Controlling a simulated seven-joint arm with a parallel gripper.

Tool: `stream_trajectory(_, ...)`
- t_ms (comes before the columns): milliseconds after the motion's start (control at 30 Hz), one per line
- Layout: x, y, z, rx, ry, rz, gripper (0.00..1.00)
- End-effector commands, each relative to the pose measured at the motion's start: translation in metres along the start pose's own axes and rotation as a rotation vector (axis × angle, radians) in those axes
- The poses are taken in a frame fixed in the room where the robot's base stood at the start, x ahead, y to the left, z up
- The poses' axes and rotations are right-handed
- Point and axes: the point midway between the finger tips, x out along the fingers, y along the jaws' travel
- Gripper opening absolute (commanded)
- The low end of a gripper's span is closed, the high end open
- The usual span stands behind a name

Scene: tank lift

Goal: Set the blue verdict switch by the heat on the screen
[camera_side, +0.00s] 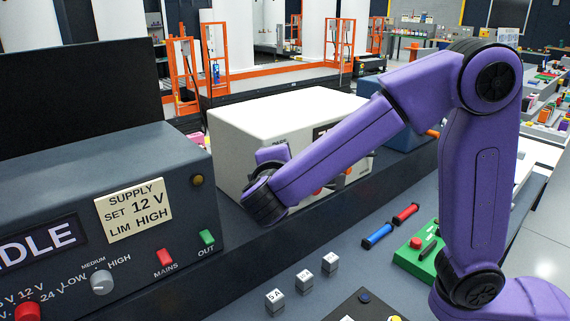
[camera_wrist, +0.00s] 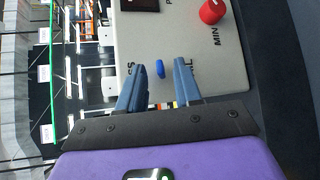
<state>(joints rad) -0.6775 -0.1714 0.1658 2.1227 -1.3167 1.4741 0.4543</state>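The cream instrument box (camera_side: 236,130) stands behind my purple arm in the side view, which hides much of its front. In the wrist view its panel (camera_wrist: 185,40) shows a small blue switch (camera_wrist: 160,72), with partly hidden lettering on both sides of it. My gripper (camera_wrist: 158,75) is open, with one blue-grey finger on each side of the switch and a gap to each. Whether the fingertips reach the panel, I cannot tell. The dark screen (camera_wrist: 140,5) shows only at the top edge of the wrist view; its reading is not legible.
A red knob (camera_wrist: 211,12) marked MIN is on the same panel. A dark supply unit (camera_side: 150,245) stands left in the side view. Small labelled cubes (camera_side: 304,280), a blue cylinder (camera_side: 378,236), a red cylinder (camera_side: 405,213) and a green box (camera_side: 420,252) lie on the bench in front.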

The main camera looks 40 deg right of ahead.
Motion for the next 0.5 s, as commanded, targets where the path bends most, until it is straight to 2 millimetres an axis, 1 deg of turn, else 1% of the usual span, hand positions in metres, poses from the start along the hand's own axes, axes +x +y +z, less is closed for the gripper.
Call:
stream_trajectory(167, 0.0, 0.0, 0.0, 0.0, -0.001, 0.0, 0.34)
stream_trajectory(267, -0.005, 0.0, 0.0, 0.001, -0.001, 0.0, 0.34)
stream_trajectory(367, -0.017, 0.0, -0.001, 0.002, 0.002, 0.001, 0.34)
stream_trajectory(500, -0.044, 0.0, -0.001, 0.001, 0.004, 0.002, 0.34)
